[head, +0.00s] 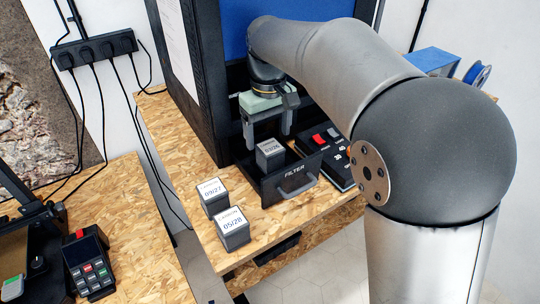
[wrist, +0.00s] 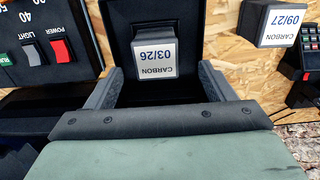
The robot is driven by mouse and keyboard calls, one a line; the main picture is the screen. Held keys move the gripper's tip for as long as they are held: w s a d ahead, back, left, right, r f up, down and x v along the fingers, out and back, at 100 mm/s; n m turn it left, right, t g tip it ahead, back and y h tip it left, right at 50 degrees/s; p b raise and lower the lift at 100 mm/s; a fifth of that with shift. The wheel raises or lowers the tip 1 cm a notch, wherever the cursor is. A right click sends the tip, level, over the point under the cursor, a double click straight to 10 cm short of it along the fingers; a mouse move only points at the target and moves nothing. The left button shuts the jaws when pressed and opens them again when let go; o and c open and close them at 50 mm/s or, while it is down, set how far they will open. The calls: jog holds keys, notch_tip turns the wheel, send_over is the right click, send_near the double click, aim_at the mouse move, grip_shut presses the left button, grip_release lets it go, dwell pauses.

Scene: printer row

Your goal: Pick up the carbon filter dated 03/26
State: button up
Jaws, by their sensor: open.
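The carbon filter dated 03/26 (head: 270,158) is a dark grey box with a white label on top. It sits in the open black drawer marked FILTER (head: 290,186) below the printer. In the wrist view the filter (wrist: 154,52) lies ahead, between the lines of the two fingers. My gripper (head: 268,140) is open and empty, pointing down just above and behind the filter in the head view. In the wrist view both fingers (wrist: 160,74) show spread apart, with no visible contact on the filter. The filter's lower part is hidden by the drawer.
Two similar filters, dated 09/27 (head: 213,198) and 05/28 (head: 233,230), stand on the chipboard bench left of the drawer. A black control panel with a red switch (head: 320,138) is right of the drawer. The dark printer frame (head: 215,80) rises behind.

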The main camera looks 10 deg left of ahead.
aim_at(271, 147)
jog(key=shift+d+f+p, duration=0.15)
jog(key=shift+f+p, duration=0.15)
jog(key=shift+f, duration=1.25)
jog(key=shift+d+f+p, duration=0.15)
jog(key=shift+f+p, duration=0.15)
jog(key=shift+f, duration=1.2)
jog(key=c, duration=1.1)
